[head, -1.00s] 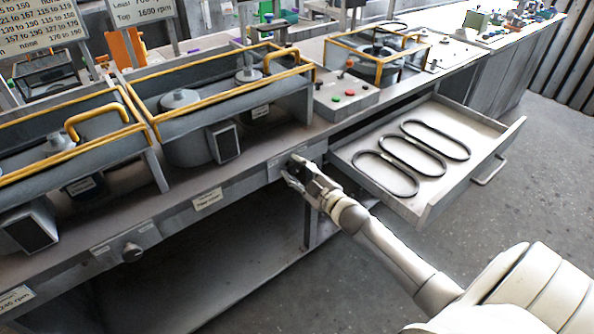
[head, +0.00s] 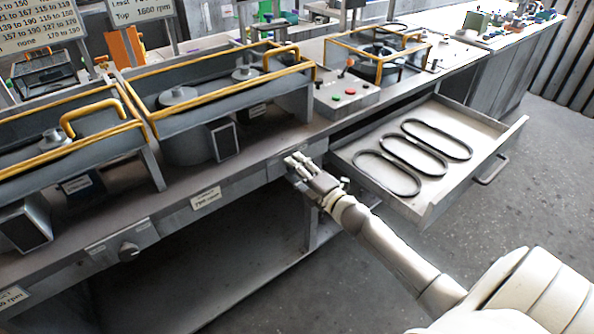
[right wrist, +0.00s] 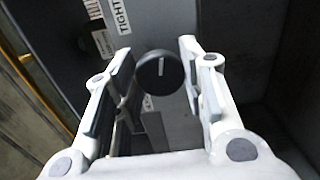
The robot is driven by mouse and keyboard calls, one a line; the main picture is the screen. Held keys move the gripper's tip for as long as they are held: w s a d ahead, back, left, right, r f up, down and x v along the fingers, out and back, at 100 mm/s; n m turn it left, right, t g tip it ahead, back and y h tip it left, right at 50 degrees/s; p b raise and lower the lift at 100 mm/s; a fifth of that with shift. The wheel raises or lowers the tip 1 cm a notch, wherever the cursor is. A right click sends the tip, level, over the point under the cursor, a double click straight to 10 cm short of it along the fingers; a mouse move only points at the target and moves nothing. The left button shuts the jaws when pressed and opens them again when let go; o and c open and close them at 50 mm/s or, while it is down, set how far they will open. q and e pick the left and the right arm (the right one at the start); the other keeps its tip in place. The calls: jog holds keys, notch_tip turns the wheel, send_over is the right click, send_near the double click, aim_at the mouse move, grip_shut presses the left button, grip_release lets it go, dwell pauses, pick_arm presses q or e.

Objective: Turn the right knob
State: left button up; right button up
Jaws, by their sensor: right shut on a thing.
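The right knob (right wrist: 159,70) is round and black with a pale pointer line, and shows between the fingers in the right wrist view. Its pointer line stands nearly upright there. In the head view my gripper hides this knob. My right gripper (head: 296,163) is at the bench's front panel, left of the open drawer. My left gripper is in neither view.
An open drawer (head: 432,203) with several black belts juts out right of my right gripper, close to my forearm. Another knob (head: 128,251) sits farther left on the front panel. Yellow-railed housings (head: 222,83) stand on the bench. The floor in front is clear.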

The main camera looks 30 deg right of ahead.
jog(key=shift+n, duration=0.4)
jog(key=o, duration=1)
jog(key=shift+s, duration=0.15)
jog(key=s, duration=1.1)
jog(key=shift+s+d, duration=0.4)
jog(key=shift+f, duration=0.1)
